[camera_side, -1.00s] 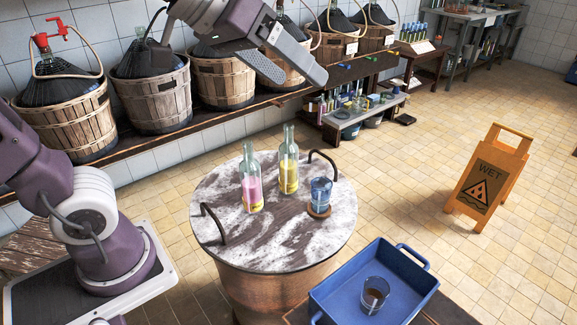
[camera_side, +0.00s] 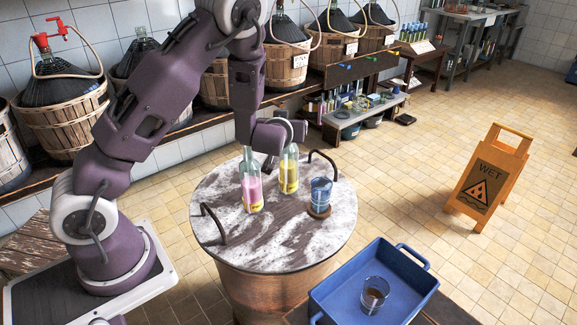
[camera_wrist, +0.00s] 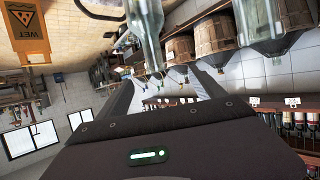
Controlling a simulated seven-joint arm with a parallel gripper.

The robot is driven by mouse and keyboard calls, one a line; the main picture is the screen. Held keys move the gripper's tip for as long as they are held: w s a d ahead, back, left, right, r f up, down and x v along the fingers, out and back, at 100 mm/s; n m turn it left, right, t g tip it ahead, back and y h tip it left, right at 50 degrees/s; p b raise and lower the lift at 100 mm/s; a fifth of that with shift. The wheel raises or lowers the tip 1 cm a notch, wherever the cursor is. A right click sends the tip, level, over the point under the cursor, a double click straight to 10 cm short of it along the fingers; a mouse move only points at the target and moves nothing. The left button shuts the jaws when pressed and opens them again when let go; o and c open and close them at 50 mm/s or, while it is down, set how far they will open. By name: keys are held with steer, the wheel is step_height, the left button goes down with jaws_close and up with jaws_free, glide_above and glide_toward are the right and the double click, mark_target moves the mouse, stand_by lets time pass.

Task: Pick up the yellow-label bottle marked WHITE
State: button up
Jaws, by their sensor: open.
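Two clear glass bottles stand upright on the round marble-topped table (camera_side: 220,245). One has yellow on its body (camera_side: 289,178); the other, to its left and nearer the camera, shows pink with some yellow low down (camera_side: 251,190). No lettering on either is readable. My gripper (camera_side: 285,146) is open at the neck of the yellow bottle, hiding its top. In the wrist view, my fingers (camera_wrist: 160,88) reach up either side of a clear bottle neck (camera_wrist: 148,35), which appears upside down. I cannot tell whether they touch it.
A blue glass (camera_side: 320,190) on a round coaster stands right of the bottles. Two dark handles (camera_side: 213,222) rise from the tabletop's edges. A blue tray (camera_side: 340,290) holding a glass is at front right. Demijohn baskets (camera_side: 70,120) line the shelf behind.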

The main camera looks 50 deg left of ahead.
mark_target(286, 164)
step_height(286, 164, down, 13)
steer(key=shift+w+a+f, duration=0.15)
steer(key=shift+a+f, duration=0.05)
steer(key=shift+f, duration=0.1)
steer(key=x, duration=0.6)
steer(key=shift+w+f, duration=0.25)
steer(key=shift+w, duration=0.05)
steer(key=shift+r, duration=0.1)
jaws_close()
